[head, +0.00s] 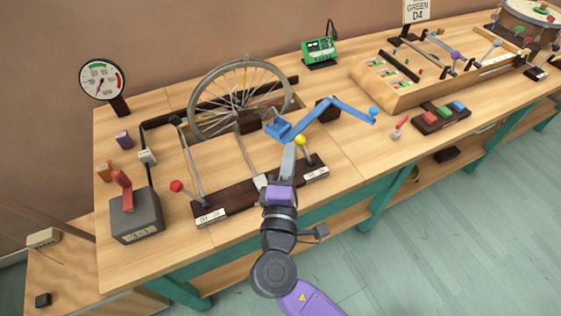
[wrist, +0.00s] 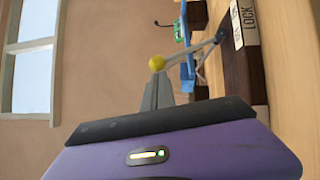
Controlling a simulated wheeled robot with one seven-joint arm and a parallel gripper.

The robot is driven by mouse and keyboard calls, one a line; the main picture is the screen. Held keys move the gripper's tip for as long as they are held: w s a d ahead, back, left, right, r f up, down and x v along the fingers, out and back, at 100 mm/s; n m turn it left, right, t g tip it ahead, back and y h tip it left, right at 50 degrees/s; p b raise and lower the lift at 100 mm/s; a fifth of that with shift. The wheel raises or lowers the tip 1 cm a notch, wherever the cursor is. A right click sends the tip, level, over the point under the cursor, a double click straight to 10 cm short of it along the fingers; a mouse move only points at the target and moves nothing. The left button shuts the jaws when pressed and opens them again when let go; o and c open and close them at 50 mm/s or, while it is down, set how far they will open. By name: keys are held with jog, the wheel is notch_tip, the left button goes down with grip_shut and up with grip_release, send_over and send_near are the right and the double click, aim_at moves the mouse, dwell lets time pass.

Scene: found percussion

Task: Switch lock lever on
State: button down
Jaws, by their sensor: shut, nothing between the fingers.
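The lock lever has a yellow ball knob (head: 300,140) on a grey rod, at the right end of a dark base block (head: 240,199). A white label (head: 316,173) sits at that end of the block. In the wrist view this label (wrist: 243,20) reads LOCK, and the yellow knob (wrist: 156,63) is just beyond my fingertips. The rod leans from the block toward the knob. My gripper (head: 289,147) is shut and empty, its tips close beside the knob. Whether they touch it I cannot tell.
A red-knobbed lever (head: 177,186) stands at the block's left end. A blue crank (head: 340,103) reaches over the bench just behind the yellow knob. A spoked wheel (head: 240,97) stands behind, and a grey box with a red handle (head: 136,214) sits left. Bare benchtop (head: 350,150) lies to the right.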

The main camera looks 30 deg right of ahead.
jog(key=shift+d+r, duration=0.1)
jog(key=shift+d, duration=0.05)
dwell(0.3)
jog(key=shift+d+r+m+g+p, duration=0.4)
jog(key=shift+d+r+m+p, duration=0.2)
jog(key=shift+p, duration=0.45)
jog(key=d+r+m+g+y+p, duration=0.1)
jog(key=d+m+g+y+p, duration=0.1)
jog(key=d+m+p, duration=0.2)
jog(key=shift+d+y+p, duration=0.4)
jog(key=shift+d+p, duration=1.1)
jog(key=shift+p, duration=0.25)
jog(key=shift+d, duration=0.15)
jog(key=shift+r, duration=0.15)
